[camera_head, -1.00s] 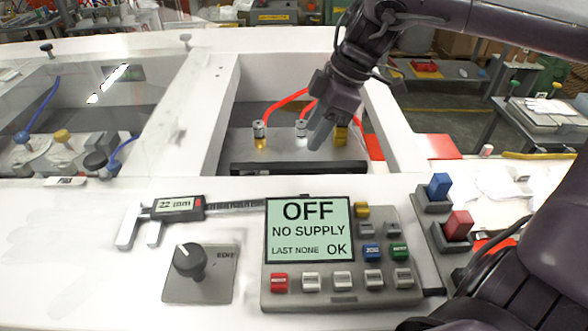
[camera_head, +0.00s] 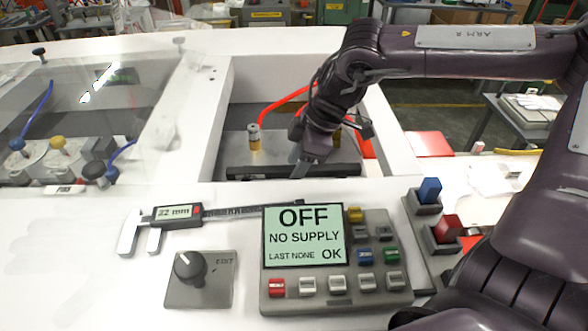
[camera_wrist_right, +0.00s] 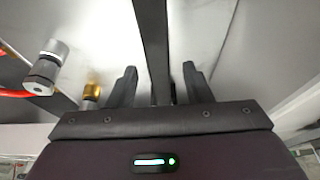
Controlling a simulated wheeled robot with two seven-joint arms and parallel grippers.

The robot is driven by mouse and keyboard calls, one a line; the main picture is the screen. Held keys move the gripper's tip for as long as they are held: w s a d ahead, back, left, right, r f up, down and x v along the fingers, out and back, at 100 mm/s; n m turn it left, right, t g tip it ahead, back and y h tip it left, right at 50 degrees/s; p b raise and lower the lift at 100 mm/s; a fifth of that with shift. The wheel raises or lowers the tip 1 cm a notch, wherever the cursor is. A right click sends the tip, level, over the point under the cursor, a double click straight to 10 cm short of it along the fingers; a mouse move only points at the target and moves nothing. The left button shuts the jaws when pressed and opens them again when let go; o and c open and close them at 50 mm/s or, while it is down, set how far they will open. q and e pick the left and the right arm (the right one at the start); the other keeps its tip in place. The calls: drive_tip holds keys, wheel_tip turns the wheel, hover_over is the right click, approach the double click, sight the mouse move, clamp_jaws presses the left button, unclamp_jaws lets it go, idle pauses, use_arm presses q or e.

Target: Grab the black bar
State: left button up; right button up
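The black bar (camera_head: 252,172) lies along the near edge of the grey plate in the recess behind the control panel. My right gripper (camera_head: 304,160) reaches down over its middle and hides part of it. In the right wrist view, the bar (camera_wrist_right: 151,40) runs away from the gripper (camera_wrist_right: 160,84) between its two spread fingers, with a gap on either side. The right gripper is open. Whether the fingertips reach down past the bar's top is hard to tell. My left gripper is not in view.
A grey fitting (camera_head: 254,138) with a red hose stands on the plate left of the gripper. White frame walls (camera_head: 212,120) bound the recess. In front are a caliper (camera_head: 175,212), a knob box (camera_head: 200,278) and a button panel (camera_head: 338,285) with a screen reading OFF.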

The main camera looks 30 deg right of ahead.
clamp_jaws()
